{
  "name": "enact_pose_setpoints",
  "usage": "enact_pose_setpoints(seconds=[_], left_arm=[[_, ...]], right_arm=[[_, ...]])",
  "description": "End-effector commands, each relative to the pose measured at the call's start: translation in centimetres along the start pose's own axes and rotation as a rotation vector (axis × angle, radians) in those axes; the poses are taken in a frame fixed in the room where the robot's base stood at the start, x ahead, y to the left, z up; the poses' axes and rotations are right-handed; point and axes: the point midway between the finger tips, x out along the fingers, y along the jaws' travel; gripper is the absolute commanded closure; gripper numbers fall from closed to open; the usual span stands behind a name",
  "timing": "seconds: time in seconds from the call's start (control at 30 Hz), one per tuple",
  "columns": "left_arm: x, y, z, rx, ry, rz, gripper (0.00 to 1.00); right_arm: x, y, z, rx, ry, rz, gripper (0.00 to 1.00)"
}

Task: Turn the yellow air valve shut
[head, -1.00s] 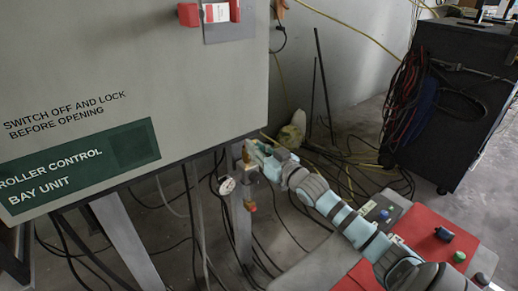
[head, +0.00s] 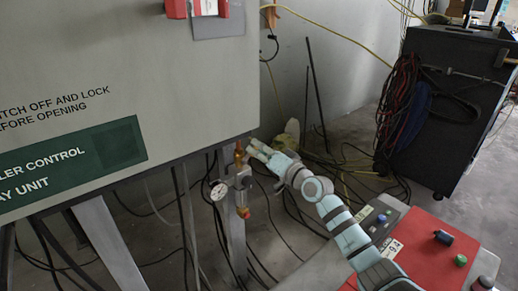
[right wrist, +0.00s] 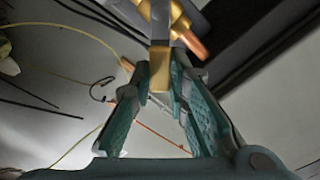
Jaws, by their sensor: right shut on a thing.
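The yellow air valve (head: 239,152) sits on the pipework of a grey post, just under the lower right corner of the control cabinet. My right gripper (head: 253,148) is at the valve, coming from the right. In the right wrist view, the yellow valve handle (right wrist: 160,84) stands between the two green-padded fingers of my right gripper (right wrist: 163,74), which is shut on it. The brass valve body (right wrist: 165,20) shows beyond the fingers. In the head view the fingers partly hide the handle. My left gripper is not in view.
The cabinet (head: 120,90) overhangs at left. A round gauge (head: 219,191) and a metal unit (head: 242,180) sit below the valve. Cables hang and lie around the post. A red-topped console (head: 425,245) stands at lower right, a black cart (head: 445,120) at back right.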

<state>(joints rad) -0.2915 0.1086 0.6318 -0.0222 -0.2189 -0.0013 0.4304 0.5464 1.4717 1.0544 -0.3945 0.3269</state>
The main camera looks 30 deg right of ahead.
Motion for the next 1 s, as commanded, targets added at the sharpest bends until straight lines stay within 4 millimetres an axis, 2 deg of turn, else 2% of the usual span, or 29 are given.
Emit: enact_pose_setpoints(seconds=[0.6, 1.0], left_arm=[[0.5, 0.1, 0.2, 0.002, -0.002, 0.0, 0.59], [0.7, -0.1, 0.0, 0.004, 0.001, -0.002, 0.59]], right_arm=[[-0.1, 3.0, 0.9, 0.556, -0.002, 0.004, 1.0], [-0.1, 3.7, 1.5, 0.743, 0.0, 0.003, 1.0]])
